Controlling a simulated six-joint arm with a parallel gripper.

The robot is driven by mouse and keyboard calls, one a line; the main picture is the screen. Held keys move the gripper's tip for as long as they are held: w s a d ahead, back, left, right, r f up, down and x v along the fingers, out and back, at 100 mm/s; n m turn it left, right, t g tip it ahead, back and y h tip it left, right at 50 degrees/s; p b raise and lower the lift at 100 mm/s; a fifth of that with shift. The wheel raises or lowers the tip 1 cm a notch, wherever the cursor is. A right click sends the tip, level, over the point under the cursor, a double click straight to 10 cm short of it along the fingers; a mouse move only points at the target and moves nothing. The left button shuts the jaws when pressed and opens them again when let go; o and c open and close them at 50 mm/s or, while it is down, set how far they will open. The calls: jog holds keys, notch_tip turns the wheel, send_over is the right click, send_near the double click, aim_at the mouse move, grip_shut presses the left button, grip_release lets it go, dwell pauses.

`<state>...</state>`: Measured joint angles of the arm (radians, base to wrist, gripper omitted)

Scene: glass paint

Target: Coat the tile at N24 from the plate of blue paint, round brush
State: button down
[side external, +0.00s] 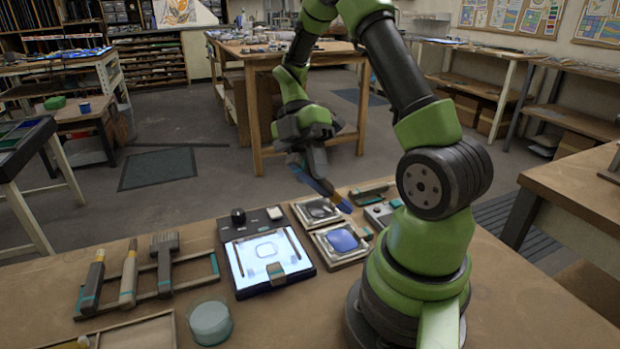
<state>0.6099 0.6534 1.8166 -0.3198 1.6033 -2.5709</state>
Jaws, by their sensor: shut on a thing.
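My gripper (314,160) is shut on a brush (325,188). It holds the brush at a slant in the air, with the blue tip down and to the right, above the paint plates. The plate of blue paint (318,236) is a square metal plate with a blue pool in it. The brush tip looks above and behind this pool, apart from it. A lit panel (290,245) in a dark frame stands left of the plates. A pale outlined piece (266,250) lies on it, perhaps the tile. I cannot read any N24 mark.
A second plate (300,212) with a dark grey pool is behind the blue one. A round teal jar (210,322) and a shallow tray (150,335) are in front. A knob (238,217) stands behind the panel.

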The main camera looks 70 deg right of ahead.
jog(key=shift+r, duration=0.1)
dwell(0.4)
jog(key=w+a+r, duration=0.1)
jog(key=w+a, duration=1.1)
jog(key=shift+w+f, duration=0.1)
jog(key=shift+f, duration=2.1)
jog(key=shift+f, duration=0.5)
